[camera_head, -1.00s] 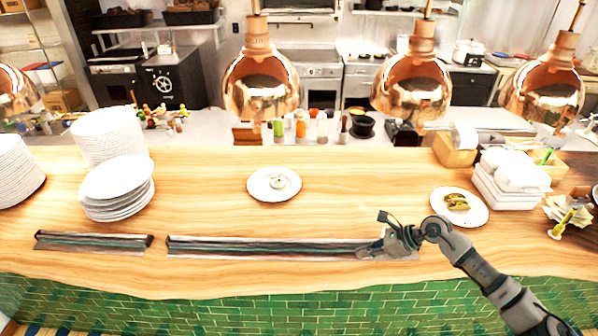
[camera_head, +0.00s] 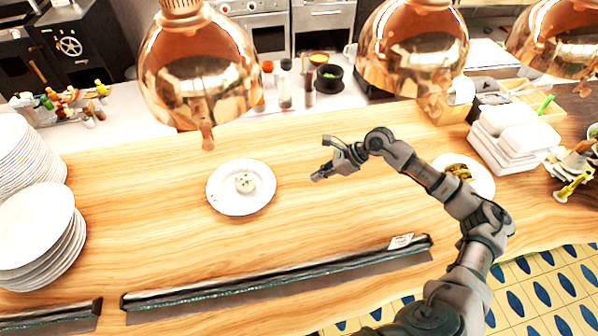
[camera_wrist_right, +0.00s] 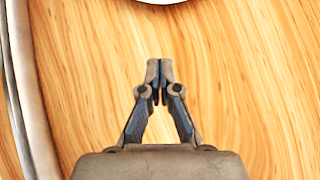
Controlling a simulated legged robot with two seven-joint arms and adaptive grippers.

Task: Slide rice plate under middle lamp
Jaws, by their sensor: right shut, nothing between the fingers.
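The rice plate (camera_head: 222,197), round and white with a small white mound of rice (camera_head: 245,183) at its middle, lies on the wooden counter. Copper lamps hang above: one at left (camera_head: 200,75), one in the middle of the view (camera_head: 412,55) and one at right (camera_head: 560,40). The plate lies in front of and a little right of the left one in the picture. My right gripper (camera_head: 316,178) is right of the plate, apart from it. In the wrist view its fingers (camera_wrist_right: 159,68) are shut and empty, with a white rim (camera_wrist_right: 160,2) ahead. My left gripper is out of view.
White plate stacks (camera_head: 35,240) stand at left, square white dishes (camera_head: 505,140) at right. A long dark rail (camera_head: 270,278) lies along the front. The counter between the rice plate and my gripper is clear.

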